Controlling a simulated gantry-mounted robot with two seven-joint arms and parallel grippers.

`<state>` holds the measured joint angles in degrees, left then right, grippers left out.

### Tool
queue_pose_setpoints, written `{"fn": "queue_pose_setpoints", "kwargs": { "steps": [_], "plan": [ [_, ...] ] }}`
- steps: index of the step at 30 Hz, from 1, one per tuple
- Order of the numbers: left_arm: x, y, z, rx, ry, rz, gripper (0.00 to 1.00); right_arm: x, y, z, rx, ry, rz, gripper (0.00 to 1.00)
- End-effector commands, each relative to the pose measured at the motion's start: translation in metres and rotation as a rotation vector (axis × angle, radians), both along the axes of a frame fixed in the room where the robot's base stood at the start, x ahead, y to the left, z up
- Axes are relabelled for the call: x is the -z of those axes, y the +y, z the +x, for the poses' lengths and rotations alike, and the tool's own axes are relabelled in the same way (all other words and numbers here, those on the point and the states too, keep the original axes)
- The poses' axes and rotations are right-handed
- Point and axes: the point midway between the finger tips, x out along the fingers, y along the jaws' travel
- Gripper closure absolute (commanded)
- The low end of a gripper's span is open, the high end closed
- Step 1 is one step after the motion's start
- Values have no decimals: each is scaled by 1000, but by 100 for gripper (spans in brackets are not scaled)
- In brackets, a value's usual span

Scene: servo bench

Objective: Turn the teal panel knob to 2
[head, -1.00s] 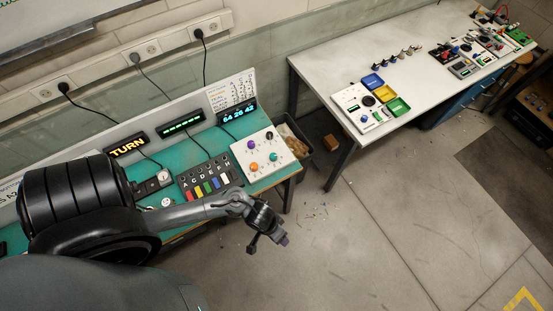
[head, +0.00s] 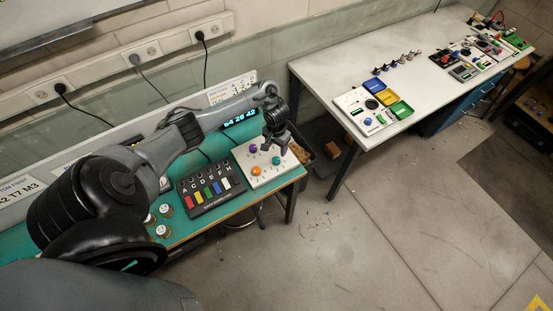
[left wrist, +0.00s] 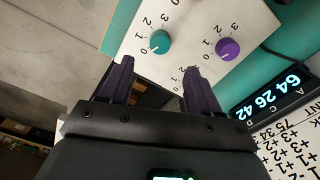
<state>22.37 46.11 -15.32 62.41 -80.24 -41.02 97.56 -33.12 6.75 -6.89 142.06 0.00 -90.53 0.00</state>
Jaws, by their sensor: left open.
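The white knob panel (head: 285,171) sits on the teal bench top. The teal knob (head: 276,160) is on its right side; it also shows in the left wrist view (left wrist: 160,42), beside numbers 0 to 3. Its white mark appears to point at 0. The purple knob (head: 252,148) shows in the left wrist view (left wrist: 228,48) too. An orange knob (head: 256,171) is at the panel's front. My left gripper (head: 278,150) is open and empty above the panel. In the left wrist view its fingertips (left wrist: 158,68) are apart, with the teal knob beyond the gap. My right gripper is out of view.
A dark keypad with coloured keys (head: 211,187) lies left of the panel. A lit display (head: 240,118) stands behind it, partly covered by my arm. Several small jars (head: 164,209) stand at the bench's left. A separate white table (head: 420,70) holds trays and parts. Floor lies between.

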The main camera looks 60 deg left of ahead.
Motion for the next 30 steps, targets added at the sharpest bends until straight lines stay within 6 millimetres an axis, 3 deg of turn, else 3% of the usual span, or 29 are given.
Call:
{"fn": "queue_pose_setpoints", "kwargs": {
  "steps": [9, 15, 30],
  "plan": [
    [55, -1, -1, -2, 3, -1, 37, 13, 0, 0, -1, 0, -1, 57],
    [79, -1, -1, -1, 2, 0, 37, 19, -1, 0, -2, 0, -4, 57],
    [90, 0, -1, 1, 0, 1, 37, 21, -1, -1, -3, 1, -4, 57]
  ]
}}
